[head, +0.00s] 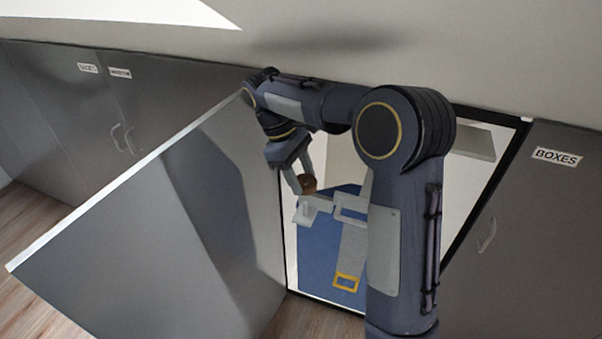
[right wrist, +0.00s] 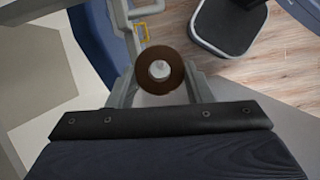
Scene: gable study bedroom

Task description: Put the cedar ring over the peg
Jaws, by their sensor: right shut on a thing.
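The cedar ring (right wrist: 160,89) is a thick brown disc with a round hole, held between the fingers of my right gripper (head: 305,184). In the head view the ring (head: 308,182) shows small, just above a pale bracket (head: 317,203) inside the open cupboard. In the right wrist view a pale round peg end (right wrist: 160,69) shows in the ring's hole, near its middle. I cannot tell whether the ring is around the peg or still above it. The rest of the peg is hidden. My left gripper is not in view.
A grey cupboard door (head: 190,235) stands open left of my arm. A closed door labelled BOXES (head: 520,220) is at the right. A blue panel (head: 318,255) and a yellow rectangular frame (head: 346,282) are below the ring. The sloping ceiling (head: 430,45) is above my arm.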

